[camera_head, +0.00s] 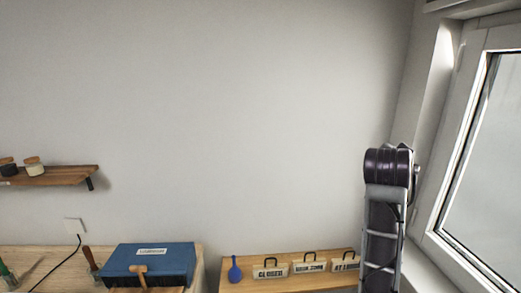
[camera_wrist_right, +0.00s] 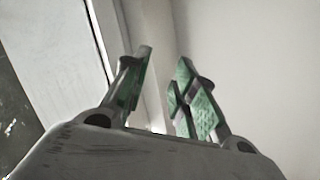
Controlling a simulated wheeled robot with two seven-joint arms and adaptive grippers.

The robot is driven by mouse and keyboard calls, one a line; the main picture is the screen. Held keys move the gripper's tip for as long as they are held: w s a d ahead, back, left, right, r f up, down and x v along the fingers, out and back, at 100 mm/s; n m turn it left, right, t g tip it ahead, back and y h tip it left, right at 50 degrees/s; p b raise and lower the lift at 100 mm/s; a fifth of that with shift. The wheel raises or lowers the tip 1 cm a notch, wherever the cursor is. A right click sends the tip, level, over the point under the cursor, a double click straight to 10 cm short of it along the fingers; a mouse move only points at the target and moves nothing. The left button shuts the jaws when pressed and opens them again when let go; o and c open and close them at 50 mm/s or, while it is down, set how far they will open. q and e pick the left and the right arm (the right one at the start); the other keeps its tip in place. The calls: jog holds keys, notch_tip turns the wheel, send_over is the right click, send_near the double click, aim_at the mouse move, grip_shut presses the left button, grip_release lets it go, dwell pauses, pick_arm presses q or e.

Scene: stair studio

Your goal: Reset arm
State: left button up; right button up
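My right gripper (camera_wrist_right: 165,62) shows in the right wrist view. Its two green-padded fingers stand apart with nothing between them. Behind them are pale wall and a white window frame edge. In the head view, a silver and dark jointed part rises at the right in front of the window corner; it looks like a link of my right arm. The right gripper's fingers cannot be made out there. My left gripper is in neither view.
A blue box (camera_head: 150,258) and a small wooden-handled tool (camera_head: 141,271) are on a wooden worktop at lower left. A low wooden bench (camera_head: 262,284) holds a blue vase (camera_head: 235,271) and several label-marked boxes. A wall shelf (camera_head: 60,175) is at left, a window (camera_head: 490,160) at right.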

jog(key=s+a+f+n+g+y, duration=0.1)
jog(key=s+a+f+n+y, duration=0.15)
jog(key=f, duration=0.75)
jog(key=s+a+f+n+g+y, duration=0.1)
jog(key=s+a+f+n, duration=0.15)
jog(key=f, duration=0.65)
jog(key=s+a+f+n+g+y, duration=0.1)
jog(key=s+f+n+y, duration=0.2)
jog(key=f, duration=0.7)
jog(key=s+a+f+n+g+y, duration=0.1)
jog(key=s+a+f+n+g, duration=0.25)
jog(key=s+f, duration=0.6)
jog(key=s+a+f+n+g+y, duration=0.2)
jog(key=s+a+f+n, duration=0.25)
jog(key=s+f, duration=0.5)
notch_tip(320, 180, down, 29)
jog(key=s+b, duration=0.1)
jog(key=s, duration=0.2)
jog(key=s+d+f+g, duration=0.1)
jog(key=s+d+f, duration=0.1)
jog(key=s+f, duration=0.9)
jog(key=s+d+f+g+b, duration=0.1)
jog(key=s+d+f, duration=0.1)
jog(key=s+f, duration=1)
jog(key=shift+s+f, duration=0.15)
jog(key=shift+f, duration=0.5)
